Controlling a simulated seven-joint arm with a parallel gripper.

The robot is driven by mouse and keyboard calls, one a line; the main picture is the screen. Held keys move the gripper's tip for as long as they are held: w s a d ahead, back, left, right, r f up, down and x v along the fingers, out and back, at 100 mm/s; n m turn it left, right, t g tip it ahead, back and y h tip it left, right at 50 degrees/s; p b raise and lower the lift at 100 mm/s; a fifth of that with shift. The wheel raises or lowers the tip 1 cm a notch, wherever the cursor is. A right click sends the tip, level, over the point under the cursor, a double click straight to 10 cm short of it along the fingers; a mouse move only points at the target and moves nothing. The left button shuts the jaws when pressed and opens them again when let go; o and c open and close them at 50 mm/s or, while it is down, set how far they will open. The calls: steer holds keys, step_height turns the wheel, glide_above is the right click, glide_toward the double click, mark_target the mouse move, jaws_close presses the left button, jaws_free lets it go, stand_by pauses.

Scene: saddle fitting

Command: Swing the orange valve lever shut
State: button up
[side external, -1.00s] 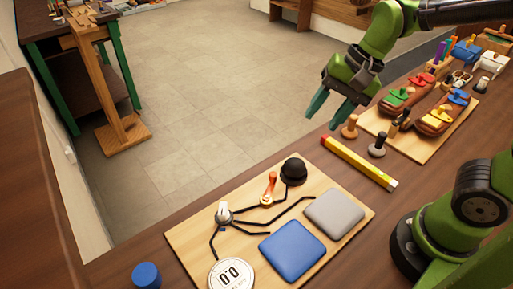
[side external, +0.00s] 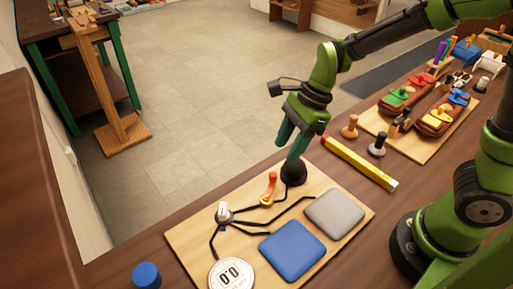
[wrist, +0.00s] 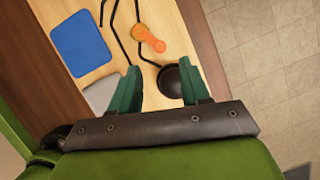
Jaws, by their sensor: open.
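The orange valve lever (side external: 270,186) stands on the wooden board (side external: 185,235), joined to black lines painted or laid on it. It also shows in the wrist view (wrist: 150,40), ahead of my fingertips. A black dome (side external: 293,174) sits just right of the lever. My gripper (side external: 289,148) is above and beside the dome, with its green fingers pointing down. In the wrist view my gripper (wrist: 163,85) is open, and the dome (wrist: 172,82) shows between the two fingers. The fingers are apart from the lever. Whether a finger touches the dome I cannot tell.
The board also carries a blue pad (side external: 292,250), a grey pad (side external: 340,213), a white knob (side external: 223,213) and a round dial (side external: 231,274). A yellow bar (side external: 358,163) lies behind. A blue cylinder (side external: 146,276) stands at front left.

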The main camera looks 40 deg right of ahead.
mark_target(274, 173)
steer(key=x, duration=0.7)
steer(key=shift+a+f, duration=0.2)
steer(key=shift+f, duration=0.15)
steer(key=shift+c, duration=0.3)
jaws_close()
